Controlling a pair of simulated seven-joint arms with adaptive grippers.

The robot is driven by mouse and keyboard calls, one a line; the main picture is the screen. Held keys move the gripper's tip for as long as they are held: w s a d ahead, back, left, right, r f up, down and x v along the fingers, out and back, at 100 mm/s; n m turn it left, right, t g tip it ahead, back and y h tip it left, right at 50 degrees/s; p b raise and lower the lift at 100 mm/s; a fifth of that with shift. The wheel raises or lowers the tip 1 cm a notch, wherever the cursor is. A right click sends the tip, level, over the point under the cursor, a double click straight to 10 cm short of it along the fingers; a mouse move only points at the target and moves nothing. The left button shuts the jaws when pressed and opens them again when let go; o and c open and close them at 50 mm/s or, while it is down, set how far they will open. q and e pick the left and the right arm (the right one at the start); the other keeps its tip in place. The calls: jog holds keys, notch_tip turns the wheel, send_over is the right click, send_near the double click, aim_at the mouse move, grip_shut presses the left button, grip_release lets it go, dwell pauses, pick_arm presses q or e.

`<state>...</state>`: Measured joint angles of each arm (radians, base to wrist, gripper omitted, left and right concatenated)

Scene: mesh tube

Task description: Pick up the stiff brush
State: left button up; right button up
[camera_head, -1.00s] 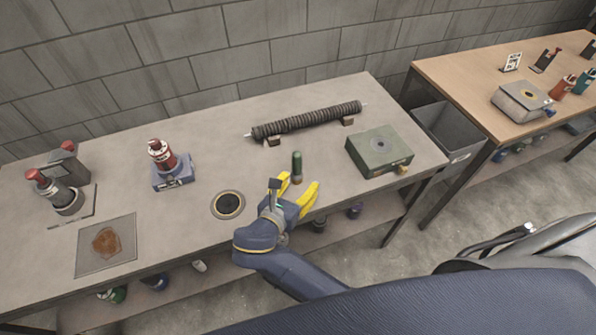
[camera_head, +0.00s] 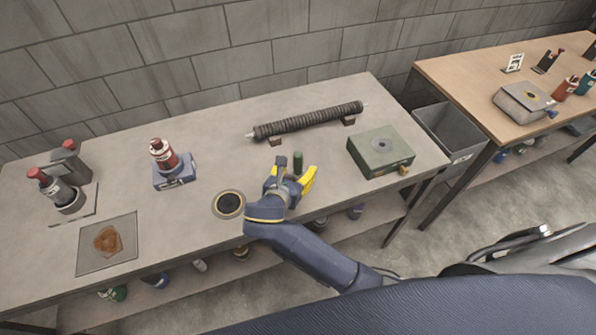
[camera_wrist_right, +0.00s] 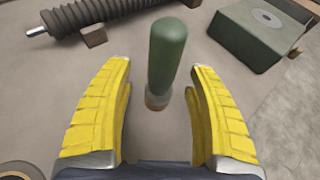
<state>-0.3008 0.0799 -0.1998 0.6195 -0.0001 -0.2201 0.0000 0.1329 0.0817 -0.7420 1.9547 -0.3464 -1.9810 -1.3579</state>
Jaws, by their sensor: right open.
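The stiff brush appears to be the upright piece with a dark green handle (camera_head: 298,161) standing on the grey bench. In the right wrist view the green handle (camera_wrist_right: 167,55) rises from a paler, brownish base on the bench top. My right gripper (camera_head: 292,174) is open, its yellow fingers on either side of the brush. In the wrist view the fingers (camera_wrist_right: 160,82) stand apart with a gap on both sides of the handle. The bristles cannot be made out. My left gripper is not in view.
A ribbed dark tube (camera_head: 308,120) lies on small blocks behind the brush. A green box (camera_head: 372,163) stands to the right. A round dark-ringed hole (camera_head: 229,204) is to the left. A red-topped bottle (camera_head: 161,154) sits in a blue holder farther left.

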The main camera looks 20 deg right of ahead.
jog(key=shift+w+d+f, duration=0.15)
jog(key=shift+w+d, duration=0.1)
jog(key=shift+c, duration=0.2)
grip_shut()
